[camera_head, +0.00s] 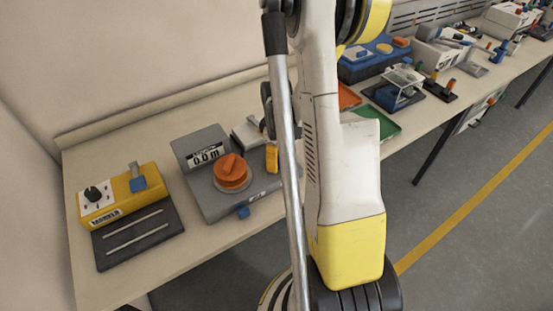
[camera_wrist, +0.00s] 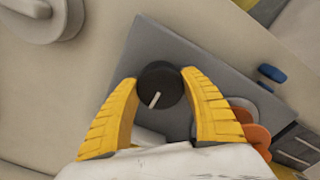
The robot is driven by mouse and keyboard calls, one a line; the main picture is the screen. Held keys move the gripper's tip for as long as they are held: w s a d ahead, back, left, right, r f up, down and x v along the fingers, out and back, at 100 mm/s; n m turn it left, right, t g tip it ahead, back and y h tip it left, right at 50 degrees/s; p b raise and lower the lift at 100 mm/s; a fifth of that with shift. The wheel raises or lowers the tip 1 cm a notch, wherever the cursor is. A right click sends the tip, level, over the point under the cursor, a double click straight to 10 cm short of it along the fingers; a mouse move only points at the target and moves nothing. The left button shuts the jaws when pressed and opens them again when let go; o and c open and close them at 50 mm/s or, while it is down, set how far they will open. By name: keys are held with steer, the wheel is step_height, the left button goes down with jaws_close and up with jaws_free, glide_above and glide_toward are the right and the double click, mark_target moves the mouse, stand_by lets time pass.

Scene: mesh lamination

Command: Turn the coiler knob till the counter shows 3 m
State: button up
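The coiler (camera_head: 205,145) is a grey unit on the bench at left in the head view. Its counter (camera_head: 207,155) reads 0.0 m. An orange knob or cap (camera_head: 232,170) sits on its top, and orange also shows at lower right in the wrist view (camera_wrist: 257,136). In the wrist view, a round black knob (camera_wrist: 157,92) with a white line lies between the two yellow fingertips of my gripper (camera_wrist: 160,78). The tips are close on both sides of it; I cannot tell whether they touch. In the head view my arm largely hides my gripper; one yellow finger (camera_head: 272,159) shows.
A yellow unit (camera_head: 127,190) with a black knob stands left of the coiler, behind a dark plate (camera_head: 115,250) with two rods. A green tray (camera_head: 388,124) and several other devices fill the bench to the right. Bare bench top lies in front of the coiler.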

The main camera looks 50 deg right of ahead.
steer(key=shift+m, duration=0.3)
steer(key=shift+c, duration=0.3)
steer(key=m+b, duration=0.1)
steer(key=m, duration=0.2)
steer(key=shift+m, duration=0.3)
steer(key=m+b, duration=0.1)
steer(key=m, duration=0.4)
steer(key=shift+m, duration=0.3)
steer(key=m+b, duration=0.1)
steer(key=m, duration=0.3)
steer(key=shift+m+b, duration=0.3)
steer(key=shift+m, duration=2.1)
steer(key=o, duration=1.2)
